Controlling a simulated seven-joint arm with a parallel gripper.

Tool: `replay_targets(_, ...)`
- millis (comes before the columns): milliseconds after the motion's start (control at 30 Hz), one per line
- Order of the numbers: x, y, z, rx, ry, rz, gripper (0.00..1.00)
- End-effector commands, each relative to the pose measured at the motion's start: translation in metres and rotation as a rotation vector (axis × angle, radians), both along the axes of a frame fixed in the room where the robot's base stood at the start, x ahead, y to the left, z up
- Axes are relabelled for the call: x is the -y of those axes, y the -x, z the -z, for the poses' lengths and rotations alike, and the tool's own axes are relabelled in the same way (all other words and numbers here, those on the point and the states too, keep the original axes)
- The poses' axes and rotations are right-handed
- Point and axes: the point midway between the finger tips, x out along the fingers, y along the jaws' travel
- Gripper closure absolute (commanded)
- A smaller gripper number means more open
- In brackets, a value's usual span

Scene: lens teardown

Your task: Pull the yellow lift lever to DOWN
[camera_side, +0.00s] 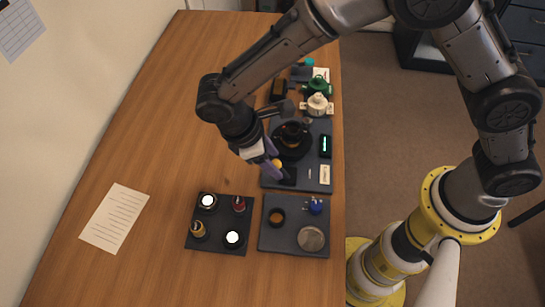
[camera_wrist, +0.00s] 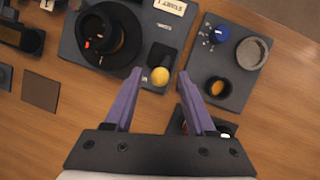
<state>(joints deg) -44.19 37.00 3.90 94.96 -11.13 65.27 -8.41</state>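The yellow lift lever shows as a round yellow knob (camera_wrist: 159,76) over a dark slot at the corner of the dark station plate (camera_wrist: 68,48). The knob also shows in the side view (camera_side: 277,164), beside my fingers. My gripper (camera_wrist: 160,72) is open, with its two purple fingers spread to either side of the knob in the wrist view. There is a gap between the knob and each finger in that view. I cannot tell how far the fingertips are from the knob in height. The lever's stem is hidden beneath the knob.
A black round fixture (camera_wrist: 108,35) stands next to the lever. One dark tray (camera_side: 293,248) holds a blue part (camera_wrist: 220,34), a grey disc (camera_wrist: 251,53) and a cup. Another tray (camera_side: 219,246) holds several small parts. A paper sheet (camera_side: 114,218) lies on open table.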

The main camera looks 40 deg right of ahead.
Motion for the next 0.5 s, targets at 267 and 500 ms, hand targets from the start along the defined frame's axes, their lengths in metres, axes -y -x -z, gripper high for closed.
replay_targets(267, -0.0002, -0.0001, -0.0002, 0.0, 0.0, 0.0, 0.97)
replay_targets(500, -0.0003, -0.0001, -0.0004, 0.0, 0.0, 0.0, 1.0)
